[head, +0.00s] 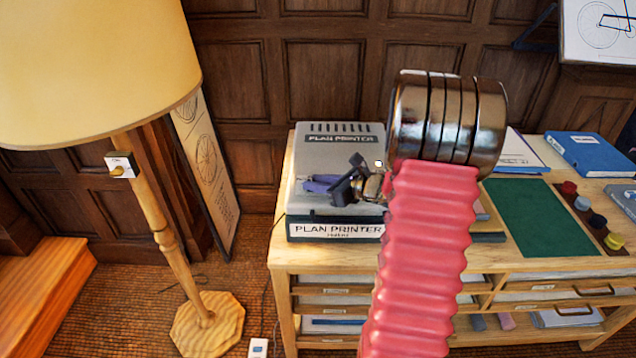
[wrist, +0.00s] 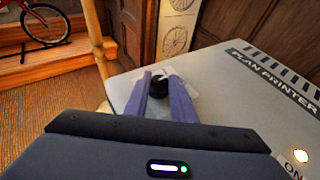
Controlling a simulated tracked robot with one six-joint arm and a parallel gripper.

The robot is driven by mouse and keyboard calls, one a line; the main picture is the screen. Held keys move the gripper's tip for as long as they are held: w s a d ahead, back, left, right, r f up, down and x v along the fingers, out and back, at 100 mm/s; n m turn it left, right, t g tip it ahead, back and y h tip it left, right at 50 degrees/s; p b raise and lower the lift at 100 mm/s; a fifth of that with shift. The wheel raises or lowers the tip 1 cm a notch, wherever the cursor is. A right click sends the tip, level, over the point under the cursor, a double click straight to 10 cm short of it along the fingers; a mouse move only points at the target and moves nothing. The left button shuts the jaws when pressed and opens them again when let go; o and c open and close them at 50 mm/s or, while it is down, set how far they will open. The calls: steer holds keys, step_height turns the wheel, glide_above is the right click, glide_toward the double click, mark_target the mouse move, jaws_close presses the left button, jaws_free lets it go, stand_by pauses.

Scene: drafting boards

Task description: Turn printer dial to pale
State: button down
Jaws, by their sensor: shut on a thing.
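The plan printer (head: 340,138) is a grey box on the left end of a wooden cabinet top. Its top also shows in the wrist view (wrist: 230,98). My gripper (head: 308,184) is over the printer's left part. In the wrist view its two purple fingers (wrist: 160,90) are shut on a black dial (wrist: 159,86). The fingers hide much of the dial. In the head view my arm covers the printer's right side. The dial's pointer and any setting marks, including pale, cannot be read.
A floor lamp (head: 164,232) with a large cream shade stands left of the cabinet (head: 289,262). A green mat (head: 545,220), a blue binder (head: 590,153) and several small round pots (head: 597,221) lie to the right. My pink arm crosses the cabinet's front.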

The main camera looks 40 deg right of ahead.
steer(key=n+g+y, duration=0.1)
steer(key=n+y, duration=0.1)
steer(key=n+g+y, duration=0.1)
steer(key=n+y, duration=0.1)
steer(key=shift+w+d+f, duration=0.1)
steer(key=shift+w+d, duration=0.05)
steer(key=shift+d, duration=0.25)
steer(key=shift+w+d+n+g+y, duration=0.1)
steer(key=shift+n+g+y, duration=0.85)
steer(key=shift+n, duration=0.1)
steer(key=shift+w+d+n+g+y, duration=0.1)
steer(key=shift+n+g+y, duration=0.75)
steer(key=shift+n+y, duration=0.15)
steer(key=shift+a+n, duration=0.1)
steer(key=shift+n, duration=0.15)
steer(key=c, duration=1.5)
jaws_free()
